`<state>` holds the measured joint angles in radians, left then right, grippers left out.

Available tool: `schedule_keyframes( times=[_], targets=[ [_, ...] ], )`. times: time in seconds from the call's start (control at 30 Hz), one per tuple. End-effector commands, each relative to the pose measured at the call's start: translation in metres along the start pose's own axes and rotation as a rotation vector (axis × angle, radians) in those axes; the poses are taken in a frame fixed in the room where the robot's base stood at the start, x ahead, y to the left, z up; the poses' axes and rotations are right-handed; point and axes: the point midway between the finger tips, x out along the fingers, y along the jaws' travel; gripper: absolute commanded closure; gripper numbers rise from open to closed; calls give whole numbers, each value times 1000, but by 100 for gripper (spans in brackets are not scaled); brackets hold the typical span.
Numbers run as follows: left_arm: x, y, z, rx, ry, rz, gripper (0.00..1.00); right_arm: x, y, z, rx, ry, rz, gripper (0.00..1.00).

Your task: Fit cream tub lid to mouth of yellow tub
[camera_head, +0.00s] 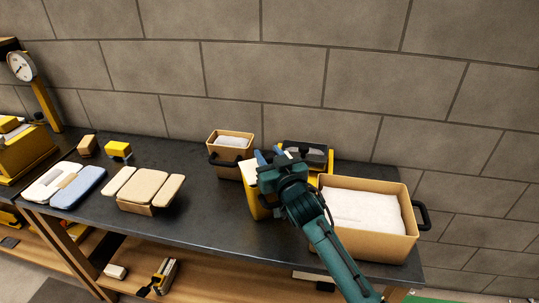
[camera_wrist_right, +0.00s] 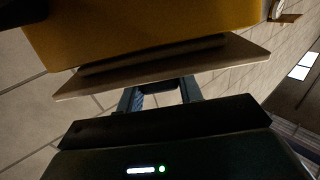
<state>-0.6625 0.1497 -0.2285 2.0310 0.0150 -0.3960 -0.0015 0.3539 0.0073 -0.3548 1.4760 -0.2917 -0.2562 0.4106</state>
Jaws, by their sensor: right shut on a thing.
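The yellow tub (camera_head: 257,204) stands on the dark bench, partly hidden behind my right arm; its yellow wall fills the top of the right wrist view (camera_wrist_right: 140,28). The cream tub lid (camera_head: 249,175) is at the top of the tub, mostly hidden by my gripper. In the wrist view the lid (camera_wrist_right: 215,61) is a flat plate with a darker ridge facing the tub. My right gripper (camera_wrist_right: 160,92) is shut on the lid. The lid lies very close to the tub; I cannot tell whether it is seated. My left gripper is not in view.
A large tan tub with white contents (camera_head: 408,241) stands right of my arm, and a smaller one (camera_head: 232,171) behind left. A black-and-yellow item (camera_head: 306,152) is behind. Tan (camera_head: 150,185), blue (camera_head: 80,187) and white (camera_head: 52,180) flat pieces lie left. The front middle bench is clear.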

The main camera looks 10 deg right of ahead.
Motion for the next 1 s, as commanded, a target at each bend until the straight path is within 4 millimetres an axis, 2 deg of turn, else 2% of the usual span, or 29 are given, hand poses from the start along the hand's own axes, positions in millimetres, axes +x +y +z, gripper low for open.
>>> schedule_keyframes(
  times=[0.37, 0.4, 0.6, 0.7, 1.0],
  targets=[
    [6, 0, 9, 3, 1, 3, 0, 0, 0, 15, 0, 1, 0, 88],
    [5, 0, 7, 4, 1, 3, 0, 0, 0, 12, 0, 2, -1, 61],
    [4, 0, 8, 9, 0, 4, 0, 0, 0, 12, 0, 1, 0, 44],
    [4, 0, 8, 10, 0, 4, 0, 0, 0, 12, 0, 1, 0, 39],
    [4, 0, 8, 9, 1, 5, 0, 0, 0, 13, 0, 0, 0, 39]
  ],
)
